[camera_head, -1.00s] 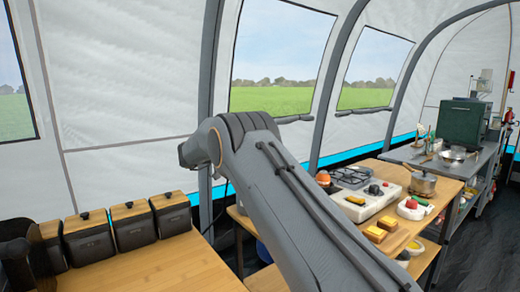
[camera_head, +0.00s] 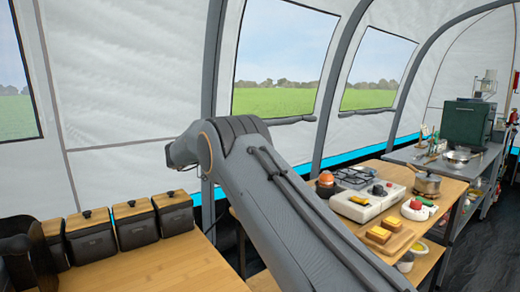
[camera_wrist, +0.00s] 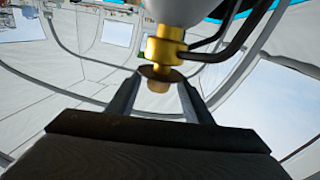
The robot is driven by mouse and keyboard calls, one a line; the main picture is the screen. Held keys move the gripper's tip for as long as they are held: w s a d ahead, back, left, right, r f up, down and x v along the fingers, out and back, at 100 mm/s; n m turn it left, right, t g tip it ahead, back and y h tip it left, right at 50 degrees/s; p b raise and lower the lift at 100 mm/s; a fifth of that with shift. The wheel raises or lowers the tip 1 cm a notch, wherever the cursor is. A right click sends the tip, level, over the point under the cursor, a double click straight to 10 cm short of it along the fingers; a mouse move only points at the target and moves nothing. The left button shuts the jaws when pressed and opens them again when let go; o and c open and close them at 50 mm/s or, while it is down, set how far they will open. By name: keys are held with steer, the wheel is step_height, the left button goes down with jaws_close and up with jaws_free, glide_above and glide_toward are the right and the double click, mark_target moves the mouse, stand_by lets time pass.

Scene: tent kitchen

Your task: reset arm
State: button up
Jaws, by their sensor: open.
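My arm (camera_head: 290,195) rises from the lower right of the head view to a bent joint near the middle, in front of the tent wall. My gripper is outside the head view. In the wrist view, my gripper (camera_wrist: 158,88) shows its two dark fingers apart. A brass-coloured fitting (camera_wrist: 166,45) with a round disc and knob appears between and beyond the fingertips. I cannot tell how far it is from them. No object is visibly held.
A wooden counter (camera_head: 165,272) with several dark wood-lidded canisters (camera_head: 131,224) is at left. At right, a wooden table (camera_head: 408,212) bears a stove (camera_head: 366,204), a pot (camera_head: 427,184) and food. A metal shelf unit (camera_head: 437,166) stands behind. Dark floor shows at far right.

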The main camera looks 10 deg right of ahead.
steer(key=a, duration=0.3)
steer(key=shift+s, duration=0.25)
